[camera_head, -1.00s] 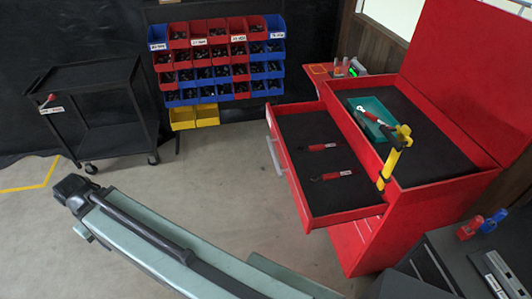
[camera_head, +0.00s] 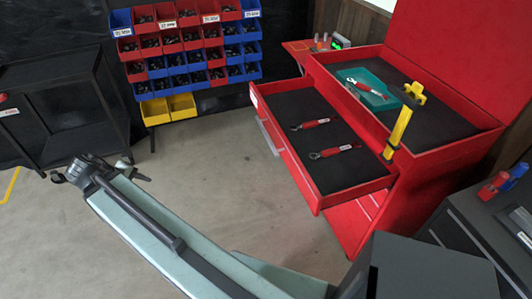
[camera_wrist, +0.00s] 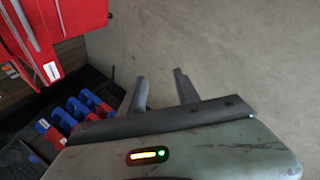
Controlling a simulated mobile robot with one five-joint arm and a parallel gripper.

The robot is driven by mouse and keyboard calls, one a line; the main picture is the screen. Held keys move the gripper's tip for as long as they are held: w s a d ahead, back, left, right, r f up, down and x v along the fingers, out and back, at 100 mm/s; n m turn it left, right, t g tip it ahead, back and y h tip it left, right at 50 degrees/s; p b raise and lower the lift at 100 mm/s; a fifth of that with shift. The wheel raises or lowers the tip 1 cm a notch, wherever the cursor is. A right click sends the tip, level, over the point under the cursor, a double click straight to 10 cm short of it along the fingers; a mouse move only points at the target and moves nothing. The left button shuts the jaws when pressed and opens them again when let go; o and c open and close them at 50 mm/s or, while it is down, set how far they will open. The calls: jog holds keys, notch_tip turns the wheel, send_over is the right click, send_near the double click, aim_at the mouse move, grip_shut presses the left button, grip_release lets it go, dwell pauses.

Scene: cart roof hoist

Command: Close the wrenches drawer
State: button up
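The wrenches drawer (camera_head: 293,104) of the red tool cabinet (camera_head: 440,40) is pulled out. Two wrenches with red grips, the far wrench (camera_head: 311,124) and the near wrench (camera_head: 334,151), lie on its dark liner. A grey handle (camera_head: 268,137) runs along its front. My gripper (camera_head: 105,165) is to the left of the drawer, well apart from it, over the floor. In the wrist view, my gripper (camera_wrist: 158,87) has its fingers spread with nothing between them. Part of the red cabinet (camera_wrist: 75,15) shows there at the upper left.
A rack of red and blue bins (camera_head: 190,45) stands at the back, with a black cart (camera_head: 60,105) to its left. A teal tray (camera_head: 362,80) and a yellow tool (camera_head: 402,122) are on the cabinet top. A dark grey cabinet (camera_head: 480,235) is at right. Floor between is clear.

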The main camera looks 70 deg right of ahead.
jog(key=s+d+f+m+g+h+b, duration=0.1)
jog(key=s+d+f+h+b, duration=0.1)
jog(key=s+d+b, duration=0.35)
jog(key=s+d+f+g+h+b, duration=0.1)
jog(key=s+d+f+h+b, duration=0.15)
jog(key=d, duration=0.65)
jog(key=s+d+f+m+g+h+b, duration=0.1)
jog(key=s+d+f+h+b, duration=0.15)
jog(key=d+b, duration=0.35)
jog(key=g+h+b, duration=0.5)
jog(key=g+b, duration=0.1)
jog(key=b, duration=0.6)
send_near(266, 134)
jog(key=d, duration=0.2)
jog(key=shift+y, duration=0.3)
jog(key=x, duration=0.2)
jog(key=p+x, duration=0.1)
jog(key=x, duration=0.5)
jog(key=shift+s, duration=0.35)
grip_shut()
jog(key=shift+f, duration=0.1)
